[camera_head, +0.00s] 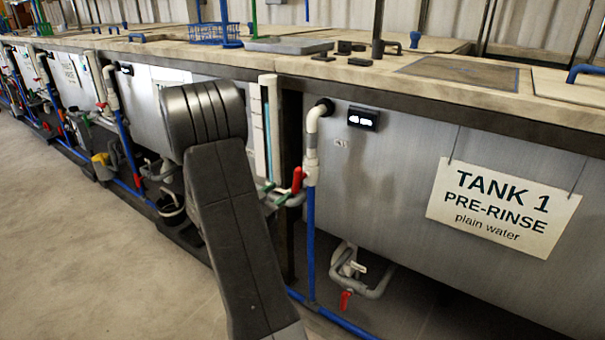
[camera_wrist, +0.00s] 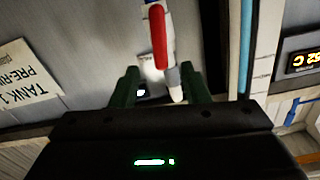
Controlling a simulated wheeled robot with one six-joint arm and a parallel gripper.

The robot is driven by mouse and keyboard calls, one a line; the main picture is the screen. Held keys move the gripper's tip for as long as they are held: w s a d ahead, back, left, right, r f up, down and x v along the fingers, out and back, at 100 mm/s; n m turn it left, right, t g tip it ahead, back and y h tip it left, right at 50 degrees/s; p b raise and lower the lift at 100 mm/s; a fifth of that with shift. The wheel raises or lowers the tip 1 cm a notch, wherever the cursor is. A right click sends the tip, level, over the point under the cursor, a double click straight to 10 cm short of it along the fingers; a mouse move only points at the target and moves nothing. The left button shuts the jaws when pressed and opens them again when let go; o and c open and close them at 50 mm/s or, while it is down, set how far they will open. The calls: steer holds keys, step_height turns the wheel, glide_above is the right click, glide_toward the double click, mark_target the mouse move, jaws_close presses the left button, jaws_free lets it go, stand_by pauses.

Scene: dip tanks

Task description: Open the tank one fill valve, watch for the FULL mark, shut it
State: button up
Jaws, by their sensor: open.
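Tank 1 (camera_head: 400,165) is the grey tank at right, with a sign (camera_head: 503,207) reading TANK 1 PRE-RINSE plain water. Its white and blue fill pipe (camera_head: 311,150) runs down the left end. A red valve handle (camera_head: 297,180) stands upright beside that pipe; it shows in the wrist view (camera_wrist: 158,38), in line with the gap between my fingers. My gripper (camera_wrist: 160,85) is open, with green fingers on either side of the white pipework. I cannot tell if it touches. A pale upright level tube (camera_head: 268,130) stands left of the pipe, partly behind my arm; no FULL mark is legible.
A second red valve handle (camera_head: 345,299) sits low under tank 1 on a grey pipe. A small black display (camera_head: 363,119) is on the tank's face. More tanks and pipes run off to the left. The concrete floor (camera_head: 90,250) at left is clear.

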mark_target(295, 180)
steer(key=b+x, duration=0.1)
steer(key=x, duration=1.1)
steer(key=shift+s+b, duration=0.1)
steer(key=shift+b, duration=0.2)
jaws_close()
